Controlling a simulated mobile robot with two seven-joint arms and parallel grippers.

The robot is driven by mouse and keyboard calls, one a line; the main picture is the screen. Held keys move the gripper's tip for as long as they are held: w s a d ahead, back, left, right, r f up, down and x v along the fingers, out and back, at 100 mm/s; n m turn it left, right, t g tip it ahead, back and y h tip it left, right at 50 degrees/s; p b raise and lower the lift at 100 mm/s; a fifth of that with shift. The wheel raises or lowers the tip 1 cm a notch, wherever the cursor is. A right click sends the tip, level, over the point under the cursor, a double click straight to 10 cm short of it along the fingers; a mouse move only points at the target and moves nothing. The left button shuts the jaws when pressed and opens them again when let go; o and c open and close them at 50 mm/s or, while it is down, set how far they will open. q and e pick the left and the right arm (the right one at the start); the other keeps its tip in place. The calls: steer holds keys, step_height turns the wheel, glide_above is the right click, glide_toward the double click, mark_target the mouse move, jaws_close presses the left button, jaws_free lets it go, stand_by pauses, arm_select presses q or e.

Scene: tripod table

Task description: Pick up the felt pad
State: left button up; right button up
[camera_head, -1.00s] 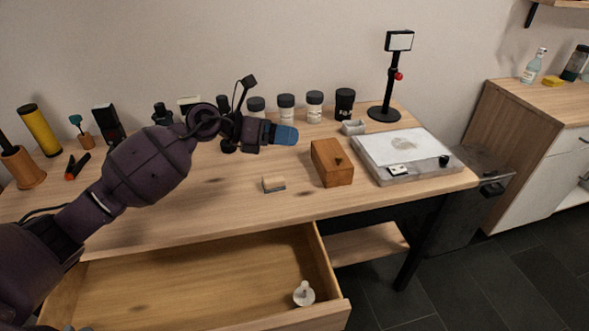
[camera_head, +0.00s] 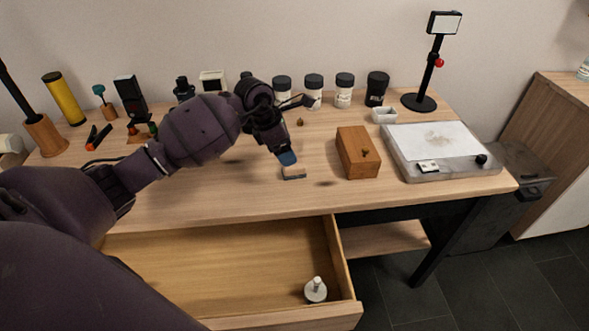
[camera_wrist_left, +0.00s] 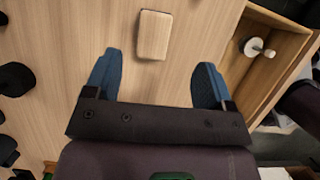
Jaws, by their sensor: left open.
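The felt pad (camera_head: 293,173) is a small block with a light wood-coloured top and a darker grey lower edge. It lies on the wooden table (camera_head: 230,190), left of the brown wooden box. In the left wrist view the pad (camera_wrist_left: 154,35) shows as a pale rounded rectangle just beyond the fingertips, roughly between their lines. My left gripper (camera_head: 287,158) points down just above and behind the pad, partly covering it. Its two blue fingers are spread and empty in the left wrist view (camera_wrist_left: 158,64). My right gripper is in neither view.
The wooden box (camera_head: 357,152) stands right of the pad. Beyond it lies a flat grey tray (camera_head: 401,160) with a white sheet. Several dark-lidded jars (camera_head: 313,92) line the back. An open drawer (camera_head: 220,270) below the front edge holds a white knobbed piece (camera_head: 316,290).

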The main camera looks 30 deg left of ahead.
mark_target(296, 165)
arm_select(q)
steer(key=x, duration=0.2)
steer(key=b+x, duration=0.1)
steer(key=x, duration=0.5)
steer(key=shift+w+a, duration=0.25)
steer(key=shift+a, duration=0.05)
steer(key=shift+c, duration=0.4)
steer(key=c, duration=0.9)
